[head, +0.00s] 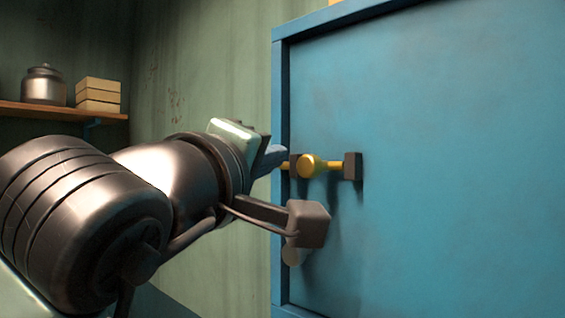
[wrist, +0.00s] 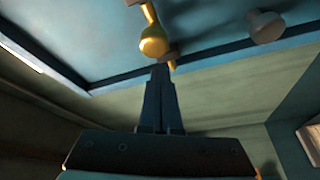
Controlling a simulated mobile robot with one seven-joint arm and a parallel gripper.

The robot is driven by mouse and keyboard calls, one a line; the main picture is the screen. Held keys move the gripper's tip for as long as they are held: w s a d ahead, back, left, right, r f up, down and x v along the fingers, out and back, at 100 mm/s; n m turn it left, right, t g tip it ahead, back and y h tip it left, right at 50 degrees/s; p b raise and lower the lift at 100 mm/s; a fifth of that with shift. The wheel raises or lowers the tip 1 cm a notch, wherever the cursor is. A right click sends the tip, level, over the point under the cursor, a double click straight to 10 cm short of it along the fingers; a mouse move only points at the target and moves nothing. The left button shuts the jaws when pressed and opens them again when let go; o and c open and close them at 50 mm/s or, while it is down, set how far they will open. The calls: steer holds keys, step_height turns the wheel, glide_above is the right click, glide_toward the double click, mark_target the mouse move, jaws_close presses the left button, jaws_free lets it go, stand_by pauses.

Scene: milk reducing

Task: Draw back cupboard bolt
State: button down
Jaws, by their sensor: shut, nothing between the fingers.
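The blue cupboard door (head: 440,200) fills the right of the head view. A yellow bolt (head: 333,165) with a round knob (head: 312,166) lies level across it, running through dark brackets. Its left end shows past the left bracket, at the cupboard's frame. In the wrist view the bolt knob (wrist: 153,43) is just beyond the fingertips. My gripper (head: 281,151) is shut and empty, its tips close to the bolt's left end; it also shows in the wrist view (wrist: 160,68). I cannot tell whether the tips touch the bolt or bracket.
A shelf (head: 60,112) at the left bears a metal jar (head: 44,86) and stacked boxes (head: 98,95). The door right of the bolt is clear.

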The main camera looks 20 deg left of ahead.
mark_target(314, 156)
steer(key=shift+s+d+f+b, duration=0.1)
steer(key=shift+s+d+b, duration=0.35)
steer(key=shift+d, duration=0.55)
steer(key=shift+s+d+r+b, duration=0.15)
steer(key=shift+s+d, duration=0.35)
steer(key=shift+d, duration=0.5)
steer(key=shift+s+d+f+b, duration=0.15)
steer(key=shift+s+d+b, duration=0.3)
steer(key=shift+d, duration=0.55)
steer(key=shift+a, duration=0.15)
